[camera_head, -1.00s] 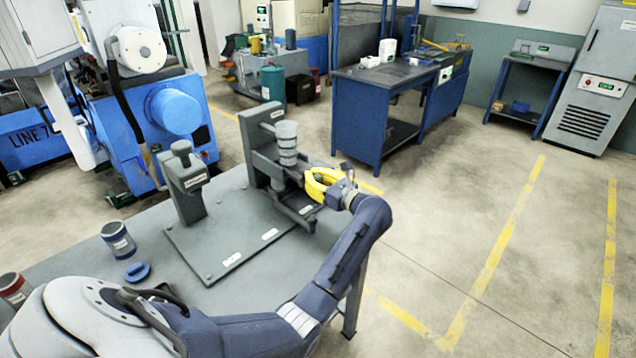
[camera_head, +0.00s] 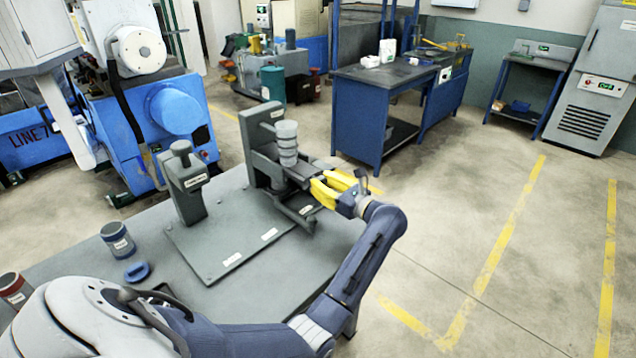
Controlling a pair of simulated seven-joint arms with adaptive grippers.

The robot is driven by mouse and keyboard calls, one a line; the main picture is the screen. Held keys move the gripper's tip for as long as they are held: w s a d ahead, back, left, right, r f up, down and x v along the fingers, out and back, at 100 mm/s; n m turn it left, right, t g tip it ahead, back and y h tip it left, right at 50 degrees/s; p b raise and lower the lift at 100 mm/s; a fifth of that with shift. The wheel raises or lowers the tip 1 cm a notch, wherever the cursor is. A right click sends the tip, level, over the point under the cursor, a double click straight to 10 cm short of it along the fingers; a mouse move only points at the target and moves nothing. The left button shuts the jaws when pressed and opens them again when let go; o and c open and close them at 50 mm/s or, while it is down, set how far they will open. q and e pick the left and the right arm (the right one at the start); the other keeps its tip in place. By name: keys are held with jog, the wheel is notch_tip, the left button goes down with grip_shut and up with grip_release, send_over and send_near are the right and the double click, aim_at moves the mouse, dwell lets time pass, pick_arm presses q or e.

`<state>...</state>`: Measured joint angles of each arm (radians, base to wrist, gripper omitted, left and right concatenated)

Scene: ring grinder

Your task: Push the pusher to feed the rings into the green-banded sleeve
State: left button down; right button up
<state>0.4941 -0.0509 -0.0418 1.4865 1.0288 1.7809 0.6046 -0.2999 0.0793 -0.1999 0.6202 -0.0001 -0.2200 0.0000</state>
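The grey feeder fixture (camera_head: 262,150) stands on a base plate on the grey table, with a stack of grey rings (camera_head: 287,140) upright at its front. A dark grey slide piece (camera_head: 322,167), probably the pusher, sticks out to the right below the stack. My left gripper (camera_head: 322,182) has yellow fingers, spread apart, at the right end of this slide. I cannot tell whether they touch it. I cannot make out a green-banded sleeve; it may be hidden. My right gripper is out of view.
A grey post (camera_head: 183,180) stands on the base plate left of the feeder. A blue-banded cup (camera_head: 118,240), a blue ring-like piece (camera_head: 137,271) and a red-banded cup (camera_head: 14,290) are at the table's left. Open floor lies right of the table.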

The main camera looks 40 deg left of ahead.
pick_arm(q)
jog(key=c, duration=1.1)
grip_release()
jog(key=shift+d+f, duration=0.1)
jog(key=shift+d, duration=0.1)
jog(key=shift+c, duration=0.2)
jog(key=shift+o, duration=0.6)
jog(key=shift+a, duration=0.15)
jog(key=shift+s+d, duration=0.2)
jog(key=shift+d, duration=1)
jog(key=shift+s+d, duration=0.2)
jog(key=shift+d, duration=1)
